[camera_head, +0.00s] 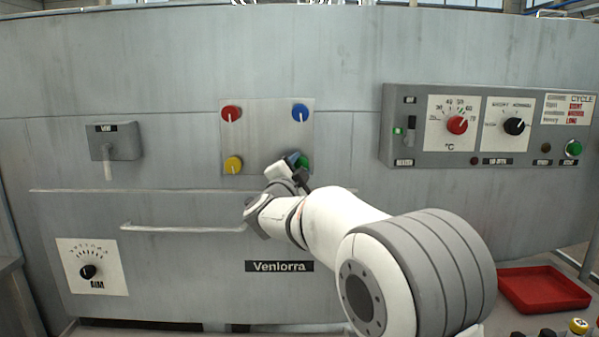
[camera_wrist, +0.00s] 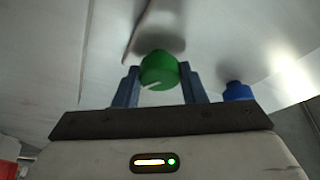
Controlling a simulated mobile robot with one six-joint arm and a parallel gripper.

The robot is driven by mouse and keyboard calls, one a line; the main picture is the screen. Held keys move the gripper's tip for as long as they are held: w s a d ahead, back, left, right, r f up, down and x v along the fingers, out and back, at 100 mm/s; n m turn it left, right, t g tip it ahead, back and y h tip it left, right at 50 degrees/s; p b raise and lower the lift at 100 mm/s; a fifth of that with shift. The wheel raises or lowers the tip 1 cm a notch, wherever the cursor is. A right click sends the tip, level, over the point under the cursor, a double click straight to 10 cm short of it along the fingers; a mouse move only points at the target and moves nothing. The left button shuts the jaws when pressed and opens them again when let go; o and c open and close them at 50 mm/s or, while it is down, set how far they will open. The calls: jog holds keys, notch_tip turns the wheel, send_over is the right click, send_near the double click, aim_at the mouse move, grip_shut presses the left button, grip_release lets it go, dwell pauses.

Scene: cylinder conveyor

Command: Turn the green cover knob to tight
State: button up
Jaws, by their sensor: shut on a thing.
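The green cover knob (camera_head: 304,161) is at the lower right of a square plate (camera_head: 265,112) on the machine's front, partly hidden by my gripper (camera_head: 293,162). In the wrist view the green knob (camera_wrist: 159,70) sits between the two blue-grey fingers of my gripper (camera_wrist: 160,84). The fingers are shut on its sides. A white pointer line on the knob's face points to the lower left in the wrist view. In the head view its pointer is hidden.
Red (camera_head: 231,114), blue (camera_head: 300,114) and yellow (camera_head: 233,165) knobs share the plate. A long handle (camera_head: 183,229) runs below left. A control panel (camera_head: 395,140) is at the right, with a red tray (camera_head: 545,289) below it.

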jog(key=m, duration=0.2)
jog(key=m+g+p, duration=0.1)
jog(key=m, duration=0.1)
jog(key=m+g, duration=0.1)
jog(key=shift+r+m+p, duration=0.25)
jog(key=shift+m+p, duration=0.1)
jog(key=shift+m, duration=0.05)
jog(key=shift+m+g+p, duration=0.8)
jog(key=shift+m+p, duration=0.15)
jog(key=shift+m, duration=1.05)
jog(key=shift+f, duration=0.15)
jog(key=o, duration=1)
jog(key=v, duration=0.7)
jog(key=shift+s, duration=0.35)
jog(key=shift+r, duration=0.25)
